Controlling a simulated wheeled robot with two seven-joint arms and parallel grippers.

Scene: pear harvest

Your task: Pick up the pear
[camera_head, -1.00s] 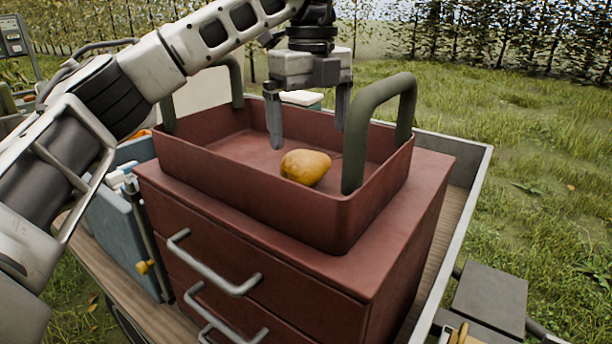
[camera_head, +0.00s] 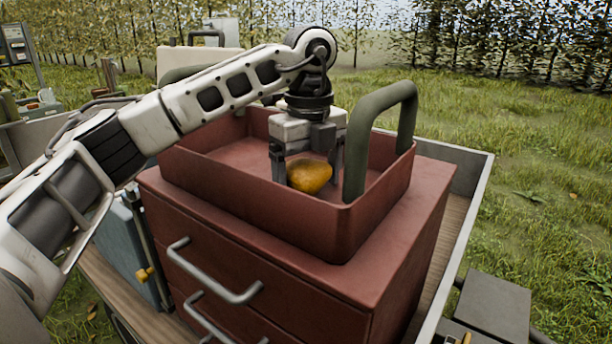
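The yellow-orange pear (camera_head: 309,177) lies in the red tray (camera_head: 235,200), toward its near right part. My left gripper (camera_head: 308,173) is down inside the tray, pointing downward around the pear. One finger stands at the pear's left side and the other at its right. The fingers are spread, and I cannot tell whether they touch the pear. The pear's top is partly hidden under the gripper body. My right gripper is not in view.
The tray sits on a red drawer cabinet (camera_head: 270,290) with metal handles, in a cart bed with a raised side (camera_head: 462,240). A green tray handle (camera_head: 382,115) arches close to the right of my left gripper. Grass lies beyond.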

